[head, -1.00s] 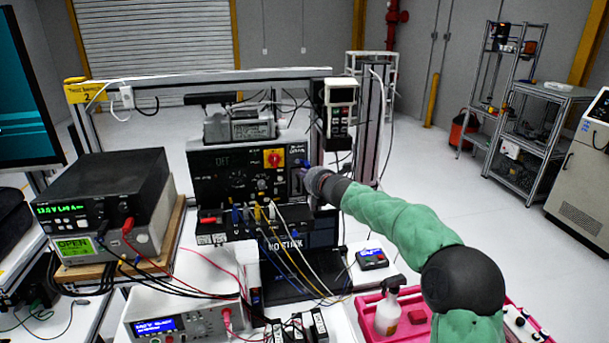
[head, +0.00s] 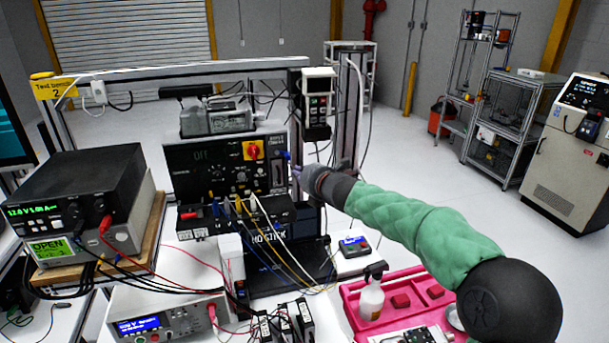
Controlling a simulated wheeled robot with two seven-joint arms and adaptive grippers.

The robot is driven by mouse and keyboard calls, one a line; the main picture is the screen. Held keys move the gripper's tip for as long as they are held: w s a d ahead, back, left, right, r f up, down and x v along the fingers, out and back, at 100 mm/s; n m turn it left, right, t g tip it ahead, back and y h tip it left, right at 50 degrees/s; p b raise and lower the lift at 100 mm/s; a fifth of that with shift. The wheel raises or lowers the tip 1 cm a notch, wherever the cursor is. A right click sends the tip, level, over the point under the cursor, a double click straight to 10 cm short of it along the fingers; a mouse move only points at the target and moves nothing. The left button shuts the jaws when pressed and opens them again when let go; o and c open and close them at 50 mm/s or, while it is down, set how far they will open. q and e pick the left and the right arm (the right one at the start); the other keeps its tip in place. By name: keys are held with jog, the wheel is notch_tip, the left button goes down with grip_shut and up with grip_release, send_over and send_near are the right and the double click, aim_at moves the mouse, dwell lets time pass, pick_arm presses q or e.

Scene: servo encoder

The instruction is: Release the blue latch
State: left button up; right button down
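A black test panel (head: 215,172) stands upright on the bench, with a red and yellow rotary switch (head: 253,150) near its top. A small blue part (head: 287,155), seemingly the blue latch, shows at the panel's upper right edge. My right gripper (head: 297,173) is at the panel's right edge, just below and right of this blue part. It is small and dark here, and I cannot tell whether it touches the part or whether its fingers are open. My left gripper is not in view.
Blue, yellow and white cables (head: 262,232) hang from the panel's front. A handheld meter (head: 318,104) is mounted above my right gripper. A pink tray (head: 350,295) with a spray bottle (head: 371,297) lies below my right arm. Power supplies (head: 85,200) stand at left.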

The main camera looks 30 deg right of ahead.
jog(key=shift+v, duration=1.4)
